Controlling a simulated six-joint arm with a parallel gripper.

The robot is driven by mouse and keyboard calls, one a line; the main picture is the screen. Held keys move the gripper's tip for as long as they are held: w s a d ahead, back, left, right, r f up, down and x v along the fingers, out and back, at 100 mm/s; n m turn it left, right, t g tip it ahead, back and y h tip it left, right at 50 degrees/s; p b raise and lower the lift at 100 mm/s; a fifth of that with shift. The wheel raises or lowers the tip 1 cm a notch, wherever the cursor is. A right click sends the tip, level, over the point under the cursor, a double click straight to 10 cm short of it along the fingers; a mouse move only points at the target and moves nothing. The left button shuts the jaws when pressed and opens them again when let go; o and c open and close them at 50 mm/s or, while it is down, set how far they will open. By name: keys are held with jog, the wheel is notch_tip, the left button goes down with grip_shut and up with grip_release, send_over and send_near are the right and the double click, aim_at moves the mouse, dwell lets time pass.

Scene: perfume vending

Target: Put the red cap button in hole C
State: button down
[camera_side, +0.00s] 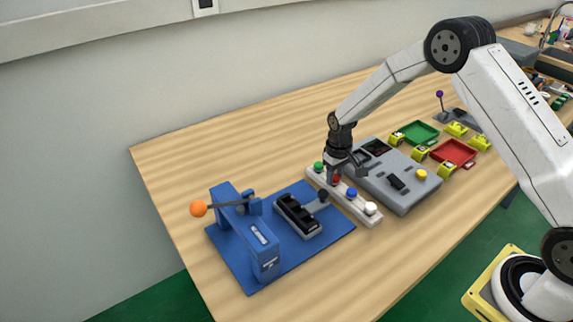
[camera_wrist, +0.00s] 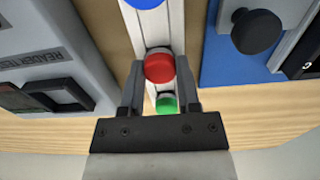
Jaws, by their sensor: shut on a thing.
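My gripper (camera_side: 342,170) points down over the white cap rack and is shut on the red cap button. In the wrist view the red cap button (camera_wrist: 159,67) sits between the two fingers, over the white rack (camera_wrist: 160,30). In the side view only a sliver of red (camera_side: 336,179) shows beside the fingers. I cannot tell whether the cap is clear of the rack. A black holder (camera_side: 298,215) stands on the blue base; a letter C (camera_wrist: 306,65) shows on its dark edge in the wrist view. Hole C itself is not clearly visible.
On the rack (camera_side: 361,211) stand a green cap (camera_side: 319,167), a blue cap (camera_side: 351,192) and a white cap (camera_side: 371,208). A blue press with an orange-knobbed lever (camera_side: 198,209) is at left. A grey reader box (camera_side: 405,190) is right; green and red trays lie behind.

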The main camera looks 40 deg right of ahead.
aim_at(335, 177)
jog(key=shift+r, duration=0.2)
jog(key=shift+r, duration=2.25)
jog(key=shift+r, duration=0.1)
jog(key=a+r, duration=0.2)
jog(key=a, duration=0.5)
jog(key=a+r, duration=0.3)
jog(key=a, duration=0.5)
jog(key=shift+w+a, duration=0.25)
jog(key=shift+w, duration=0.2)
jog(key=shift+f, duration=0.3)
jog(key=shift+f, duration=2.95)
jog(key=shift+f, duration=0.8)
